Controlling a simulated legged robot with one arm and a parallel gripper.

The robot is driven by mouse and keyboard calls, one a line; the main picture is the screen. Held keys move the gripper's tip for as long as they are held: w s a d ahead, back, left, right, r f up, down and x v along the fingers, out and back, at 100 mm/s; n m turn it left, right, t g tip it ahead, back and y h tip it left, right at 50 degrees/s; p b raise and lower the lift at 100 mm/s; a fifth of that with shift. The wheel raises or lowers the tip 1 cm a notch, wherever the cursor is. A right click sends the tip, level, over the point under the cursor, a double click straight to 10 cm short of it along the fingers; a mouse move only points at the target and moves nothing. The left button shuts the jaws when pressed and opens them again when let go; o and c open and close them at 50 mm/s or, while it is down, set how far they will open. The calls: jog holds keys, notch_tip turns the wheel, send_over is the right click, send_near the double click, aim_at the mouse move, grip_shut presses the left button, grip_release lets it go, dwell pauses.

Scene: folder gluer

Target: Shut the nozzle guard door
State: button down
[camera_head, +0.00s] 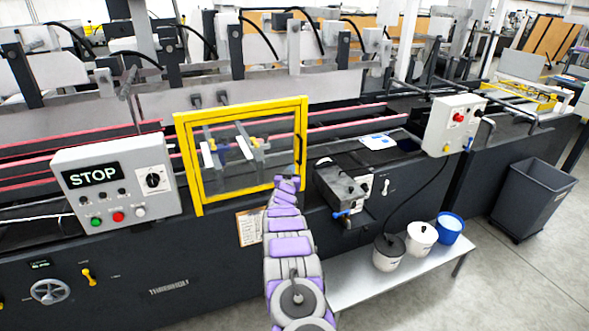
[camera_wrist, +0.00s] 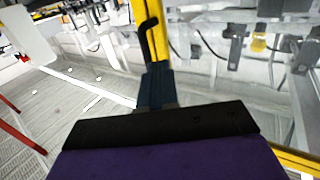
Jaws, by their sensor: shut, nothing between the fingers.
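The nozzle guard door (camera_head: 240,108) is a clear pane in a yellow frame on the front of the machine, left of centre in the head view. It stands at a slight angle; I cannot tell how far it is from its seat. My gripper (camera_head: 298,170) is shut and empty, beside the lower part of the door's right post. In the wrist view the shut fingers (camera_wrist: 155,78) point at the yellow post (camera_wrist: 139,12), just below a black bent handle (camera_wrist: 147,38). Whether they touch it is unclear.
A STOP control box (camera_head: 117,185) stands left of the door. A metal unit with a blue lever (camera_head: 343,190) is close right of my arm. A grey bench (camera_head: 395,275) with white and blue buckets (camera_head: 421,238) stands front right. Open floor lies beyond it.

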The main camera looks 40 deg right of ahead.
jog(key=shift+s+d+v, duration=0.5)
jog(key=shift+v, duration=3.2)
jog(key=a+r+n+y, duration=0.2)
jog(key=a+r+y, duration=0.15)
jog(key=a, duration=0.55)
jog(key=a+r+n+y, duration=0.1)
jog(key=a+r+y, duration=0.25)
jog(key=a, duration=0.65)
jog(key=s+a+r+n+g+y, duration=0.3)
jog(key=s+a+g+y, duration=0.25)
jog(key=s+a, duration=0.95)
jog(key=s+a+r+n+g+y, duration=0.1)
jog(key=s+a, duration=0.2)
jog(key=s, duration=0.4)
jog(key=s+a+n+g+y, duration=0.15)
jog(key=s+a, duration=0.25)
jog(key=s, duration=0.4)
jog(key=s+g+h+b, duration=0.1)
jog(key=s+g, duration=0.5)
jog(key=s, duration=2.2)
jog(key=shift+d+r+g+h, duration=0.2)
jog(key=shift+d+g+h, duration=0.15)
jog(key=shift+h, duration=0.25)
